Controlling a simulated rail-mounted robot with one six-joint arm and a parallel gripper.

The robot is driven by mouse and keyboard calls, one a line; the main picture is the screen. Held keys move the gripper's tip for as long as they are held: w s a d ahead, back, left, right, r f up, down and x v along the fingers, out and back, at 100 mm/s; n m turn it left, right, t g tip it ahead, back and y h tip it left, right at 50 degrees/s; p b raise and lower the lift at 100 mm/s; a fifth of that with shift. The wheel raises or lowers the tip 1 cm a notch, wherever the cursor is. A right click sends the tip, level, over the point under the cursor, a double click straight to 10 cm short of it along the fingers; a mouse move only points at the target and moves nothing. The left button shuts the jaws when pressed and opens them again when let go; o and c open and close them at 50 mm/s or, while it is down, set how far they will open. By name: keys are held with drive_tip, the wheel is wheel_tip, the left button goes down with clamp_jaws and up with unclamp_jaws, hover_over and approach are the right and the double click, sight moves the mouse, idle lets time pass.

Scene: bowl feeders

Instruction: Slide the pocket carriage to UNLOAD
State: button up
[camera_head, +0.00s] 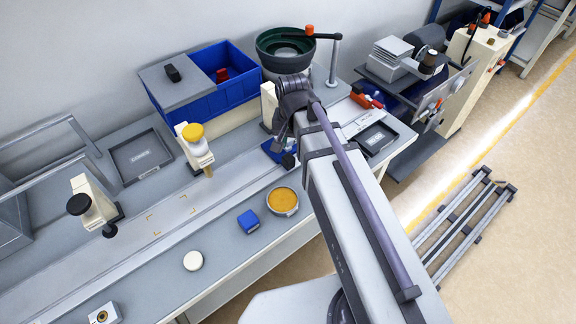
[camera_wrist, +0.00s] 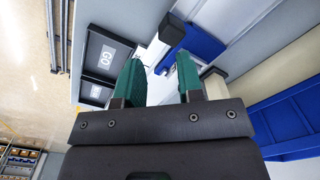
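A blue block-like part, which may be the pocket carriage, sits on the light rail (camera_head: 222,188) in the head view, partly hidden by my arm; its blue body (camera_head: 272,151) shows beside my gripper. In the head view my gripper is mostly hidden behind the arm. I cannot read any UNLOAD mark.
A blue bin (camera_head: 231,92) and a green bowl feeder (camera_head: 285,52) stand behind the rail. A dark tray (camera_head: 374,139) lies right, another (camera_head: 140,156) left. A blue cube (camera_head: 248,221), a yellow-filled dish (camera_head: 283,201) and a white disc (camera_head: 193,260) sit in front.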

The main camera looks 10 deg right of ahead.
sight(289, 157)
drive_tip(key=shift+o, duration=0.7)
drive_tip(key=w+m, duration=0.1)
drive_tip(key=w+f+m, duration=0.1)
drive_tip(key=m, duration=0.1)
drive_tip(key=shift+w+a+m, duration=0.2)
drive_tip(key=shift+w+m, duration=0.05)
drive_tip(key=shift+m, duration=0.05)
drive_tip(key=shift+o, duration=0.8)
drive_tip(key=m, duration=0.2)
drive_tip(key=shift+w+r+m, duration=0.2)
drive_tip(key=shift+m, duration=0.1)
drive_tip(key=shift+o, duration=0.9)
drive_tip(key=shift+s+m, duration=0.1)
drive_tip(key=shift+m, duration=1)
wheel_tip(289, 157, down, 11)
drive_tip(key=b, duration=1)
drive_tip(key=shift+b, duration=0.3)
drive_tip(key=shift+r, duration=0.1)
clamp_jaws()
